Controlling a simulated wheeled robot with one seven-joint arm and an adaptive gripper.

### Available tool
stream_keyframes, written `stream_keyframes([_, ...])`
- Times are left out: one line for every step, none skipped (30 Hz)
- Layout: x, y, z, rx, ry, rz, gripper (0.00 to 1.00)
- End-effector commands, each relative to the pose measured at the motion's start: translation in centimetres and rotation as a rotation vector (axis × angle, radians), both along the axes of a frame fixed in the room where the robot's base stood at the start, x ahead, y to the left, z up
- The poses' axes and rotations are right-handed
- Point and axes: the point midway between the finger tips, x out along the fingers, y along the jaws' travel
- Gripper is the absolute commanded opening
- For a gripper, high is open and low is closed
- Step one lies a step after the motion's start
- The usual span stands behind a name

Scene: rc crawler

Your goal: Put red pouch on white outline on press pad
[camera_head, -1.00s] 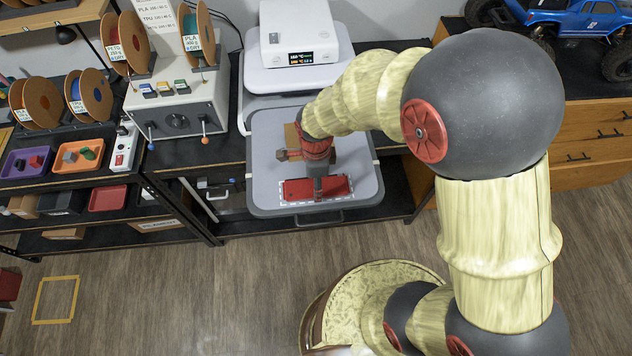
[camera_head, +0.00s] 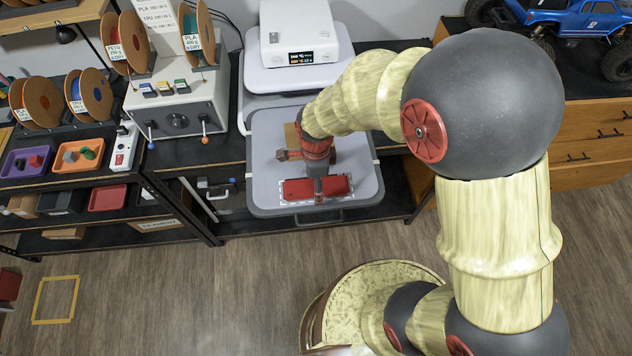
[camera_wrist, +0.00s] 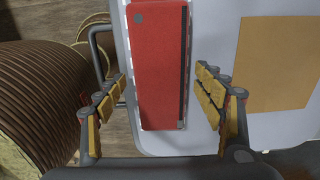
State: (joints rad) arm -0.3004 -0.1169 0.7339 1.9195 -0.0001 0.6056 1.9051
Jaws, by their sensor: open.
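The red pouch (camera_head: 298,190) lies flat on the grey press pad (camera_head: 262,150), near its front edge. White outline (camera_head: 283,203) dashes show along the pouch's edges. In the wrist view the red pouch (camera_wrist: 162,70) sits between the two open fingers of my gripper (camera_wrist: 165,105), with a gap on both sides. Thin strips of the white outline (camera_wrist: 189,55) show along its long sides. In the head view my gripper (camera_head: 318,185) is over the pouch and hides its middle. I cannot tell its exact height above the pouch.
A tan square (camera_wrist: 268,62) lies on the pad beside the pouch. The white press top (camera_head: 298,35) stands behind the pad. A grey control box (camera_head: 180,105) with filament spools stands to the left. A handle (camera_wrist: 97,60) juts from the pad's front edge.

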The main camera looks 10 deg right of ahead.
Motion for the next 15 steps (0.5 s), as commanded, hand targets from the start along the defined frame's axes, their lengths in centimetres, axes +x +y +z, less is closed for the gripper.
stream_keyframes([0.0, 0.0, 0.3, 0.0, -0.001, 0.0, 0.69])
stream_keyframes([0.1, 0.0, 0.6, 0.001, -0.002, 0.0, 0.69])
stream_keyframes([0.1, 0.0, 1.0, 0.001, -0.003, 0.0, 0.69])
stream_keyframes([0.1, 0.0, 1.3, 0.001, -0.004, 0.0, 0.69])
stream_keyframes([0.1, 0.0, 1.8, 0.001, -0.004, 0.0, 0.69])
stream_keyframes([0.1, 0.0, 2.5, 0.002, -0.005, 0.0, 0.69])
stream_keyframes([0.2, 0.1, 3.2, 0.002, -0.006, 0.0, 0.69])
stream_keyframes([0.1, 0.0, 3.8, 0.002, -0.005, 0.0, 0.69])
stream_keyframes([0.2, 0.0, 4.6, 0.002, -0.005, 0.0, 0.69])
stream_keyframes([0.1, 0.0, 5.3, 0.002, -0.005, 0.0, 0.69])
stream_keyframes([0.2, 0.0, 5.9, 0.002, -0.006, 0.0, 0.69])
stream_keyframes([0.1, 0.0, 6.7, 0.001, -0.004, 0.0, 0.69])
stream_keyframes([0.1, 0.0, 7.3, 0.002, -0.005, 0.0, 0.69])
stream_keyframes([0.1, 0.0, 7.9, 0.001, -0.004, 0.0, 0.69])
stream_keyframes([0.1, 0.0, 8.7, 0.002, -0.005, 0.0, 0.69])
